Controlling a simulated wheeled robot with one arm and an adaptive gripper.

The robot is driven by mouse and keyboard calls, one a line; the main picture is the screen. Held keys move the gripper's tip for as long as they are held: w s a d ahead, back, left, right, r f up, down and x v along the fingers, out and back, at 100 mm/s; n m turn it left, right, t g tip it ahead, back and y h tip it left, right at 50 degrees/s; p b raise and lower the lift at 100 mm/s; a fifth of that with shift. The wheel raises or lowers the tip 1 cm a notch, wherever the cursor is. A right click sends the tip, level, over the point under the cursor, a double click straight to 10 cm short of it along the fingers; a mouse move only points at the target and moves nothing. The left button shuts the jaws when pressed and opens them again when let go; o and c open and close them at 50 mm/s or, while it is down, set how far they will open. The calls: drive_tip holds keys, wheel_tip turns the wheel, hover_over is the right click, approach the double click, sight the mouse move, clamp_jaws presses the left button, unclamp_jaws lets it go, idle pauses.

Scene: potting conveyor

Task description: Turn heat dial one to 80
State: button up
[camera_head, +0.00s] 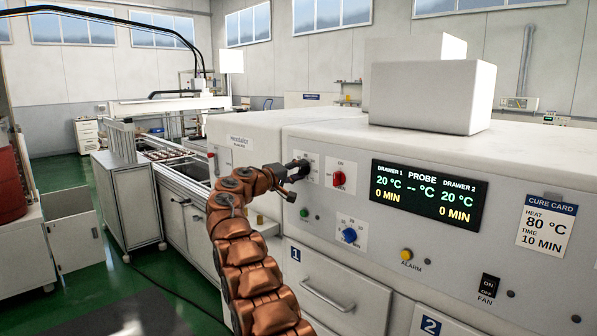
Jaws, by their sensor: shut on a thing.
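My gripper (297,171), at the end of my copper-coloured arm, is at the upper-left white dial plate (314,162) on the front of the white machine, above drawer 1. It is shut on the dial there, which it mostly hides; the dial's pointer and setting cannot be read. A red dial (339,178) sits on a plate just to the right, and a blue dial (349,235) on a plate below. The black display (428,192) reads 20 °C and 0 min for drawer 1, 20 °C and 0 min for drawer 2, and dashes for the probe.
The cure card (546,227) reads heat 80 °C, time 10 min. A green button (304,213), yellow alarm lamp (407,254) and fan switch (487,286) are on the panel. The drawer 1 handle (328,297) juts out below. Green floor is open at left.

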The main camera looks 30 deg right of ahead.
drive_tip(key=shift+r+n+p, duration=0.15)
drive_tip(key=shift+n+p, duration=0.25)
drive_tip(key=shift+n, duration=0.5)
drive_tip(key=shift+n+p, duration=0.85)
drive_tip(key=shift+n, duration=0.45)
drive_tip(key=shift+f, duration=0.25)
drive_tip(key=o, duration=1.1)
drive_tip(key=shift+o, duration=0.2)
drive_tip(key=shift+a, duration=0.15)
drive_tip(key=v, duration=1.1)
drive_tip(key=shift+a, duration=0.35)
drive_tip(key=shift+s+r, duration=0.1)
drive_tip(key=shift+s, duration=0.1)
